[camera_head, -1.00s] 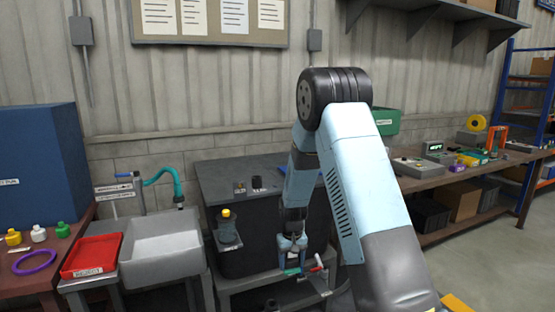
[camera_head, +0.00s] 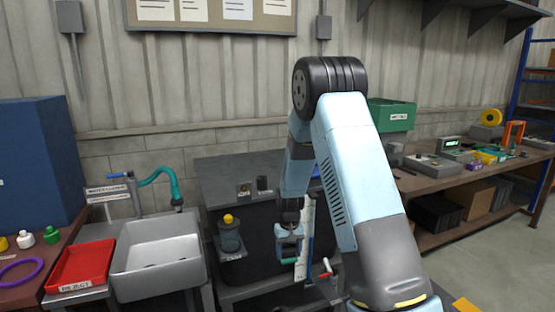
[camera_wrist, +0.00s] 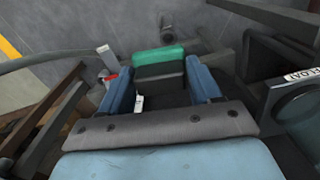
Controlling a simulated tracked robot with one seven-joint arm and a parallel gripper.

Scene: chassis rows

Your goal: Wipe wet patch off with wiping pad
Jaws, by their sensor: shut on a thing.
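My gripper (camera_head: 290,245) hangs low in front of the dark tank, right of the sink, pointing down. It is shut on a green block, which looks like the wiping pad (camera_wrist: 158,56) and spans the gap between the blue fingers in the wrist view. In the head view only a small green bit of it (camera_head: 289,261) shows under the fingers. A narrow pale strip with a blue edge (camera_head: 308,240) stands just right of the gripper; I cannot tell what it belongs to. I cannot make out a wet patch in either view.
A grey sink (camera_head: 160,255) and a red reject tray (camera_head: 80,266) lie to the left. The dark tank (camera_head: 235,175) has a yellow-capped float jar (camera_head: 230,240) on its front. A red-handled lever (camera_head: 326,270) is close right of the gripper. A workbench (camera_head: 450,175) runs along the right.

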